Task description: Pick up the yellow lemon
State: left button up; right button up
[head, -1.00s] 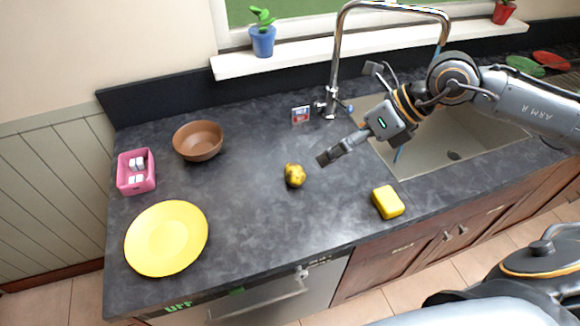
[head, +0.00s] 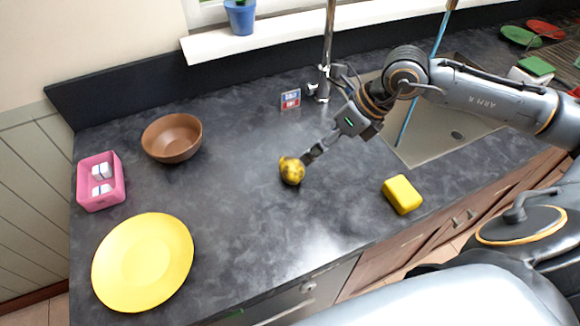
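The lemon (head: 292,170), yellow with dark patches, sits on the dark countertop in the middle of the head view. My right gripper (head: 307,158) comes in from the upper right, and its fingertips are right at the lemon's upper right side. I see the fingers nearly edge-on, so I cannot tell how far apart they are or whether they touch the lemon. My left gripper is not in view.
A yellow sponge (head: 402,194) lies to the right, near the counter's front edge. A brown bowl (head: 172,138), a yellow plate (head: 143,262) and a pink box (head: 101,181) stand at the left. The sink (head: 432,140) and faucet (head: 327,60) are behind my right arm.

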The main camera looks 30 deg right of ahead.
aim_at(296, 164)
jog(key=x, duration=0.4)
jog(key=shift+w+a+p, duration=0.1)
jog(key=shift+p, duration=0.25)
jog(key=shift+w+a+f, duration=0.1)
jog(key=shift+w+f, duration=0.05)
jog(key=shift+f, duration=0.1)
jog(key=p+x, duration=0.1)
jog(key=x, duration=0.1)
jog(key=p+x, duration=0.1)
jog(key=x, duration=0.1)
jog(key=shift+w+a+f, duration=0.1)
jog(key=shift+w+f, duration=0.1)
jog(key=shift+w, duration=0.25)
jog(key=c, duration=1.3)
